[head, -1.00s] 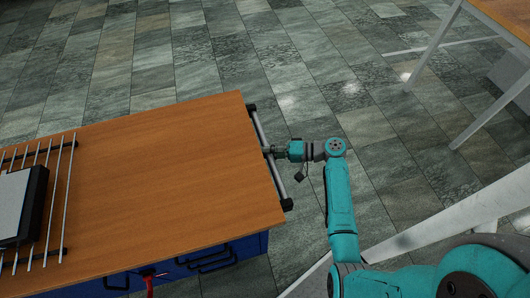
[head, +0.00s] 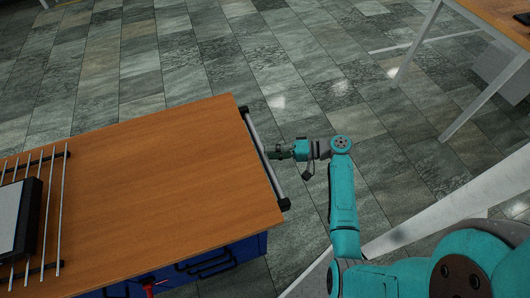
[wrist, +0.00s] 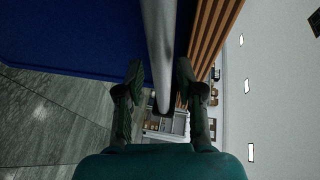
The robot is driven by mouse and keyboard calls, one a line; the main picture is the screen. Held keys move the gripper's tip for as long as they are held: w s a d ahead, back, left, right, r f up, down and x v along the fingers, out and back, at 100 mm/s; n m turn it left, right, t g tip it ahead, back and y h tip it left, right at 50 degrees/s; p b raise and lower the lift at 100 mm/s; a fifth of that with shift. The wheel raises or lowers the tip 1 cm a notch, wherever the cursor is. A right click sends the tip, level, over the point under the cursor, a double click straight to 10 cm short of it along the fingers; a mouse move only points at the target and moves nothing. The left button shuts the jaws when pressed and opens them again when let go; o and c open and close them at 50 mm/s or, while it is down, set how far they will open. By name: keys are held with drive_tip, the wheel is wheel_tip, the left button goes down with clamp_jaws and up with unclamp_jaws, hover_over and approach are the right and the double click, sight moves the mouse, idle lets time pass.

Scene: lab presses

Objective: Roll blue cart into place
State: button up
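The blue cart (head: 225,252) stands at the left of the head view, with a wooden top (head: 150,175). A grey bar handle (head: 254,131) runs along its right end between black brackets. My gripper (head: 270,153) is at the middle of the handle, reaching in from the right. In the wrist view the handle (wrist: 159,35) runs between the two fingers of my gripper (wrist: 159,75). The fingers are spread on either side of the bar and do not look closed on it. The cart's blue side (wrist: 75,35) fills the upper left there. Its wheels are hidden.
A rod rack (head: 58,200) with a dark-edged, light-topped device (head: 8,215) sits on the cart's left part. A red item (head: 150,286) shows at its lower front. A wooden table (head: 495,12) with pale legs stands upper right. Tiled floor behind the cart is clear.

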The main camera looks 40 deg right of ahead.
drive_tip(key=v, duration=0.8)
drive_tip(key=shift+s+d, duration=0.25)
drive_tip(key=shift+r, duration=0.1)
